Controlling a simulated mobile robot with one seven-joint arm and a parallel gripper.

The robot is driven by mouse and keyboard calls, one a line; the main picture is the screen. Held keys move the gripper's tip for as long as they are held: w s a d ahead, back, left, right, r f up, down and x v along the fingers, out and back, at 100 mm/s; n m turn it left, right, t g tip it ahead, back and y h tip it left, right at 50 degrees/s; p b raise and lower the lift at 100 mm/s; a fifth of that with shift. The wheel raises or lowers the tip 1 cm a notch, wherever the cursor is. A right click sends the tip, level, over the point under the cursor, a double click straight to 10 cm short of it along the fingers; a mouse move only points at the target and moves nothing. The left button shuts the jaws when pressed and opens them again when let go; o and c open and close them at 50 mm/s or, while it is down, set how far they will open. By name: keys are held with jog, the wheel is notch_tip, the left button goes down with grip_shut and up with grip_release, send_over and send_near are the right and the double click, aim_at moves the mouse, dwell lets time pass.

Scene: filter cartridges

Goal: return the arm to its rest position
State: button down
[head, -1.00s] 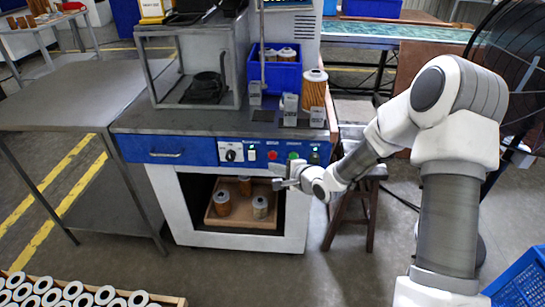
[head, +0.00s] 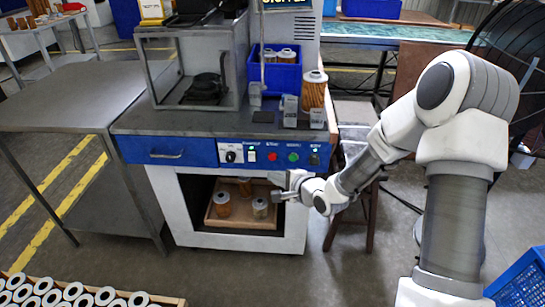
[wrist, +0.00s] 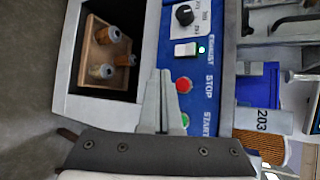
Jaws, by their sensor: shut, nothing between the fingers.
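My gripper (head: 277,192) is shut and empty. In the head view it hangs in front of the right side of the machine, beside the opening of its lower compartment. In the wrist view my gripper (wrist: 163,72) shows its fingers together, in front of the machine's blue control panel (wrist: 186,75). My arm (head: 375,160) reaches in from the right, bent at the elbow.
The machine's open compartment holds a wooden tray (head: 240,222) with several cartridges. A blue bin (head: 275,75), a cartridge (head: 314,92) and grey blocks stand on the machine top. A stool (head: 355,205) stands to its right. A crate of cartridges (head: 165,300) is at bottom left.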

jog(key=s+d+r+n+g+h, duration=0.2)
jog(key=s+d+r+n+h, duration=0.65)
jog(key=d+r, duration=0.55)
jog(key=s+d+r+n+g, duration=0.1)
jog(key=s+r+n, duration=0.25)
jog(key=s, duration=0.75)
jog(key=s+d+r+n+g, duration=0.15)
jog(key=s+r, duration=0.25)
jog(key=s, duration=0.8)
notch_tip(320, 180, up, 20)
jog(key=p, duration=2)
jog(key=shift+a, duration=0.45)
jog(key=shift+w+a+n+y, duration=0.1)
jog(key=shift+w+n+y, duration=0.05)
jog(key=shift+n+y, duration=0.1)
